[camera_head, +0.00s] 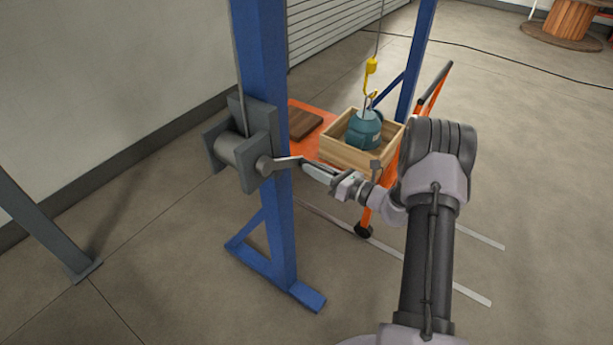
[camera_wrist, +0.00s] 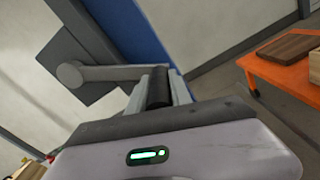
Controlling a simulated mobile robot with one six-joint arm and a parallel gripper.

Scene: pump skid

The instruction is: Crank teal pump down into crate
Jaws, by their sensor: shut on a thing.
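The teal pump (camera_head: 364,130) hangs upright from a yellow hook (camera_head: 371,66) on a cable. Its lower part is inside the wooden crate (camera_head: 347,160); whether it touches the crate floor is hidden by the crate's front wall. The grey winch (camera_head: 237,150) is fixed to the blue post, with its crank (camera_head: 280,163) pointing right. My gripper (camera_head: 309,169) is at the outer end of the crank. In the wrist view, my gripper (camera_wrist: 160,92) is shut on the dark crank handle (camera_wrist: 158,86), and the grey crank arm (camera_wrist: 115,73) runs left from it.
The crate stands on an orange cart (camera_head: 300,145) beside a brown wooden board (camera_head: 304,123). A blue gantry post (camera_head: 263,60) rises next to the winch, with its foot (camera_head: 272,272) on the floor. The floor at lower left is mostly clear. A wooden spool (camera_head: 570,20) stands far right.

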